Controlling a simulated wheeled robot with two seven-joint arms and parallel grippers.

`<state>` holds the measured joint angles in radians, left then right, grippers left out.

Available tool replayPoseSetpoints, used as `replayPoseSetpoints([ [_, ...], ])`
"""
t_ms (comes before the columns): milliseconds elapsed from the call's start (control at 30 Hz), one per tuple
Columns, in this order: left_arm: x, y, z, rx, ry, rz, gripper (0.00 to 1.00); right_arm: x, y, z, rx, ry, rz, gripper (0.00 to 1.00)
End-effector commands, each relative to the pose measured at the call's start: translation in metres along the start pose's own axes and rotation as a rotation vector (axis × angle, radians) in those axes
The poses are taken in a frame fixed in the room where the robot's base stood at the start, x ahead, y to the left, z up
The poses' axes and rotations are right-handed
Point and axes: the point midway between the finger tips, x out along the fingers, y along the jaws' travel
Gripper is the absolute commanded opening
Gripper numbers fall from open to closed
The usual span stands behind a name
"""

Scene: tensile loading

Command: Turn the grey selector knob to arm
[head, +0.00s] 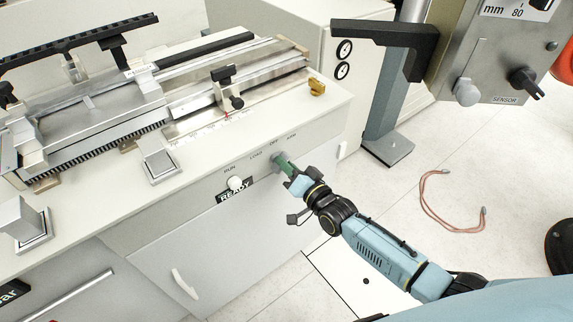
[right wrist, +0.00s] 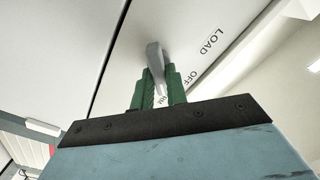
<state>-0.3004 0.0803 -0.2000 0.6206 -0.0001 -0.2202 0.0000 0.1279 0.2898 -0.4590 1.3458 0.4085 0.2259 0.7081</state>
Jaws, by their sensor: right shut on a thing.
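The grey selector knob (right wrist: 155,60) sits on the front face of the bench. In the right wrist view it is between the green fingers of my right gripper (right wrist: 159,88), which are shut on it. In the head view my right gripper (head: 285,163) reaches the bench front from the right, at the knob (head: 276,157). The labels RUN, LOAD, OFF and ARM are printed along the edge above it. In the wrist view, LOAD and OFF read clearly beside the knob. Which label the knob points to is hard to tell. My left gripper is not in view.
A round white button (head: 235,183) and a READY plate (head: 236,191) are left of the knob. The tensile machine (head: 150,90) lies on the bench top (head: 255,115). A brass piece (head: 317,87) stands near the right corner. A pink cable (head: 428,205) lies on the open floor.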

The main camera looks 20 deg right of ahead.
Motion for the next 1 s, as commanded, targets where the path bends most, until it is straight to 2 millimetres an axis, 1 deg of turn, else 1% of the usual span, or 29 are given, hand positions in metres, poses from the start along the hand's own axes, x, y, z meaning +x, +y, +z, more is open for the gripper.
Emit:
replayPoseSetpoints([
  [433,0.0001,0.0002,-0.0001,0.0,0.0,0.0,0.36,-0.0002,0.0001,0.0002,0.014,0.0,0.0,0.0],
  [467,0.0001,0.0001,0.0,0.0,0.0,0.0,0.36,-0.0002,0.0001,0.0002,0.014,0.0,0.0,0.18],
  [600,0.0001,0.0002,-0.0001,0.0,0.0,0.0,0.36,-0.0002,0.0001,0.0002,0.013,0.0,0.0,0.36],
  [867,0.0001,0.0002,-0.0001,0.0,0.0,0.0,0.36,-0.0004,0.0001,0.0002,0.011,0.0,0.0,0.36],
  [1000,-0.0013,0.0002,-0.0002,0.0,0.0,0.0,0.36,-0.0087,0.0007,0.0007,0.011,-0.001,0.002,0.36],
])
